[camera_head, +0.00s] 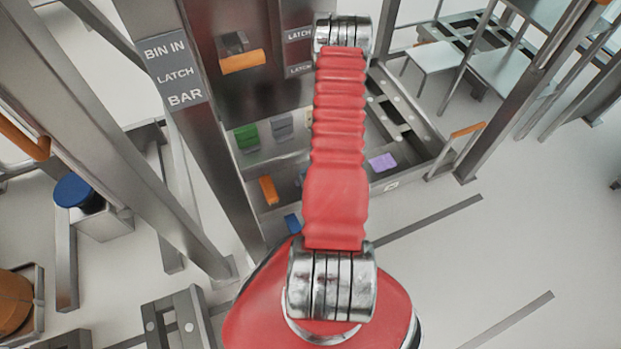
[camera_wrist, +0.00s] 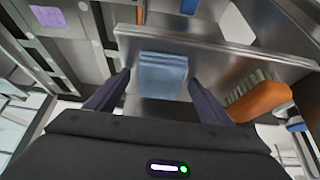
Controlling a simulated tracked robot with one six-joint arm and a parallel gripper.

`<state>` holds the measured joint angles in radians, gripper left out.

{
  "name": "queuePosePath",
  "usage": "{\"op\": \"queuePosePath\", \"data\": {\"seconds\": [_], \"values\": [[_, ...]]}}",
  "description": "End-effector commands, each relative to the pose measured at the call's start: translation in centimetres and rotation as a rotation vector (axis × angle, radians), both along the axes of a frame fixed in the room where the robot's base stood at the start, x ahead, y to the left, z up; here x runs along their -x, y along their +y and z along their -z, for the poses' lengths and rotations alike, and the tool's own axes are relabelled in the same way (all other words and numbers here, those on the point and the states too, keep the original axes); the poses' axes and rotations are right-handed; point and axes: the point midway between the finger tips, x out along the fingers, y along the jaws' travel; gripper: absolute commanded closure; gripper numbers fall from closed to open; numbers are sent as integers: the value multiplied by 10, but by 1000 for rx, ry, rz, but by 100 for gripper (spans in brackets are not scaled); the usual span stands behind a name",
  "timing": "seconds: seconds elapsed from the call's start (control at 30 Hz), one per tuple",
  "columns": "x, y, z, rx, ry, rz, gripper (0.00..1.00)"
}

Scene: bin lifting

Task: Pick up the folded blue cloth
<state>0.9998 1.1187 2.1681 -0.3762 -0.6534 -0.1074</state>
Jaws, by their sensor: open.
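The folded blue cloth (camera_wrist: 162,72) shows in the middle of the wrist view, as a light blue stack of layers against a metal wall. My gripper (camera_wrist: 160,82) is open, with one dark finger to each side of the cloth in the picture. No grip on the cloth shows, and I cannot tell how far the fingertips are from it. In the head view my red arm hides the gripper. A small blue thing (camera_head: 292,222) shows left of the arm there, but I cannot tell if it is the cloth.
An orange brush (camera_wrist: 258,97) lies close to the right finger in the wrist view. A purple cloth (camera_head: 382,162) lies in the metal bin to the right of my arm. Green (camera_head: 247,136) and grey things sit further back. A metal post with a label (camera_head: 175,68) stands left.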

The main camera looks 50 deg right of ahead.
Motion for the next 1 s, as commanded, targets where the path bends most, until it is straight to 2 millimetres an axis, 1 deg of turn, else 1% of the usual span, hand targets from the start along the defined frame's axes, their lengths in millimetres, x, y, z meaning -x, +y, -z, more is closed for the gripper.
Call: {"op": "queuePosePath", "data": {"seconds": [0.4, 0.47, 1.0], "values": [[0, 0, 0, 0, 0, 0, 25], [0, 0, 0, 0, 0, 0, 29], [0, 0, 0, 0, 0, 1, 66]]}}
